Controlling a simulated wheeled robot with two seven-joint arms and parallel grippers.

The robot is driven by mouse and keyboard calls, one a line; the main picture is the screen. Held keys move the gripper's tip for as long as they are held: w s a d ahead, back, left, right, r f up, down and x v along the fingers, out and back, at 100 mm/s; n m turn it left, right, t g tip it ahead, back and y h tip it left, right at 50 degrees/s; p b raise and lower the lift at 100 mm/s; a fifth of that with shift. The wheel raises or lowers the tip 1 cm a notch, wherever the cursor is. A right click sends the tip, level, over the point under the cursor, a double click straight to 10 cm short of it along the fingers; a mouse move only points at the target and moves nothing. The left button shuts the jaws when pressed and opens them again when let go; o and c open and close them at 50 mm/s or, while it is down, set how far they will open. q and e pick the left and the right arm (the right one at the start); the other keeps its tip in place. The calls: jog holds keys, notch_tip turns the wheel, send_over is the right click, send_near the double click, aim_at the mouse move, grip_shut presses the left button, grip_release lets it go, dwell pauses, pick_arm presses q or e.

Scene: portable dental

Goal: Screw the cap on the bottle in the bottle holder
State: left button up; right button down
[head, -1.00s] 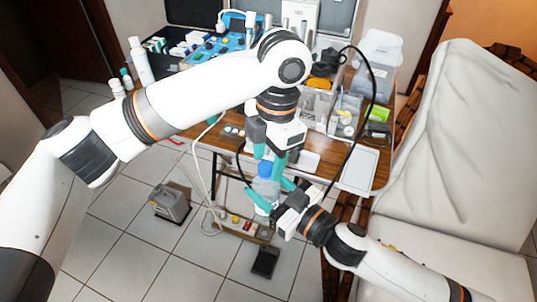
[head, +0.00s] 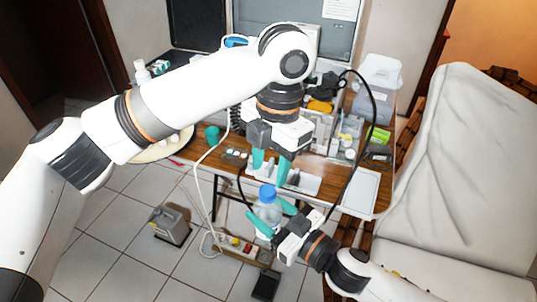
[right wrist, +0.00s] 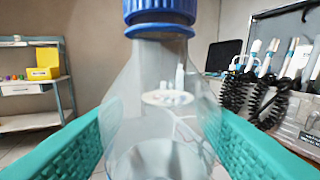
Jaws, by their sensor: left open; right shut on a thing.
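A clear bottle (head: 267,211) with a blue cap (head: 267,191) on its neck stands upright in front of the table. My right gripper (head: 268,217) is shut on the bottle's body from the lower right. In the right wrist view the bottle (right wrist: 157,110) sits between the teal fingers, with the blue cap (right wrist: 160,12) cut off by the top edge. How tightly the cap is seated I cannot tell. My left gripper (head: 269,167) is open and points down just above the cap, apart from it. I cannot clearly make out a bottle holder.
The wooden table (head: 228,178) is crowded with dental gear behind the grippers. A white tray (head: 359,191) lies at its right front. A black cable (head: 366,110) loops beside my left gripper. A beige dental chair (head: 455,170) fills the right side. A grey box (head: 170,224) stands on the floor.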

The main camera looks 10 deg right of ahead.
pick_arm(q)
jog(key=n, duration=0.6)
jog(key=shift+r, duration=0.25)
jog(key=n, duration=0.4)
jog(key=shift+a+r, duration=0.1)
jog(key=shift+r, duration=0.05)
jog(key=n, duration=0.6)
jog(key=shift+r+n, duration=0.25)
jog(key=shift+n, duration=0.15)
jog(key=n, duration=0.4)
jog(key=shift+r+h, duration=0.15)
jog(key=shift+h, duration=0.15)
jog(key=n, duration=0.6)
jog(key=shift+a+r, duration=0.1)
jog(key=shift+r, duration=0.15)
jog(key=n, duration=0.4)
jog(key=shift+r+n+t, duration=0.15)
jog(key=shift+n+t, duration=0.15)
jog(key=shift+n, duration=0.1)
jog(key=n, duration=0.3)
jog(key=shift+r+n, duration=0.1)
jog(key=shift+n, duration=0.3)
jog(key=n, duration=0.5)
jog(key=shift+s+r+h, duration=0.1)
jog(key=shift+r+h, duration=0.1)
jog(key=shift+h, duration=0.1)
